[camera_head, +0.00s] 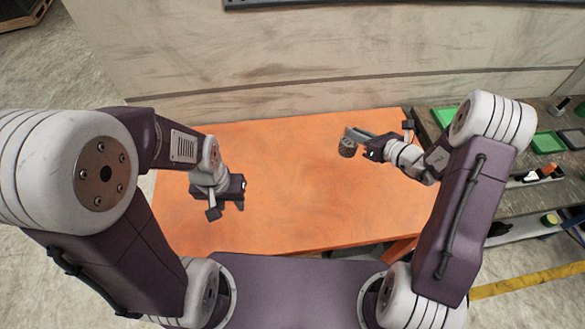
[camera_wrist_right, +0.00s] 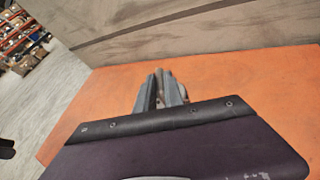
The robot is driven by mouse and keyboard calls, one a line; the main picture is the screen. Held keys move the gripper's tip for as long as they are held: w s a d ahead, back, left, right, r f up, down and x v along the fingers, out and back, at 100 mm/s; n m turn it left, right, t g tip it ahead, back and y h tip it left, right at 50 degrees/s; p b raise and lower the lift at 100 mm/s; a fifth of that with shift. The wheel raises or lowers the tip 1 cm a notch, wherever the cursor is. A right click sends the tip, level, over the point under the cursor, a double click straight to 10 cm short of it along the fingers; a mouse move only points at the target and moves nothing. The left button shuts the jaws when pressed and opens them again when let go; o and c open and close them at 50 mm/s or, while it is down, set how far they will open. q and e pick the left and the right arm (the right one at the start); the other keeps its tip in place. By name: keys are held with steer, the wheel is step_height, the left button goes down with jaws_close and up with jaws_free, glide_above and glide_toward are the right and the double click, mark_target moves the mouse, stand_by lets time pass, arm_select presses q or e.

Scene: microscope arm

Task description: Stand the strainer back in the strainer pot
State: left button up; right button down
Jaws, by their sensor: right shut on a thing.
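A small dark grey round thing (camera_head: 347,149) with a brownish top shows at the fingertips of my right gripper (camera_head: 353,135), over the back right of the orange table. It looks like the strainer; it is too small to tell its mesh, or whether the pot is part of what shows. In the right wrist view the two grey fingers (camera_wrist_right: 160,92) are close together, with a pale bit of the held thing between and beyond them. My left gripper (camera_head: 240,194) is over the table's left part, with nothing seen in it; its finger gap is unclear.
The orange table (camera_head: 290,200) is bare between my arms. A wall stands behind it. At the right is a grey bench (camera_head: 510,165) with green trays (camera_head: 548,142) and small tools.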

steer(key=s+a+f+p, duration=0.1)
steer(key=a+f+p, duration=0.2)
steer(key=a+f, duration=0.8)
steer(key=c, duration=1.5)
jaws_free()
steer(key=shift+s+a, duration=0.1)
steer(key=shift+o, duration=0.2)
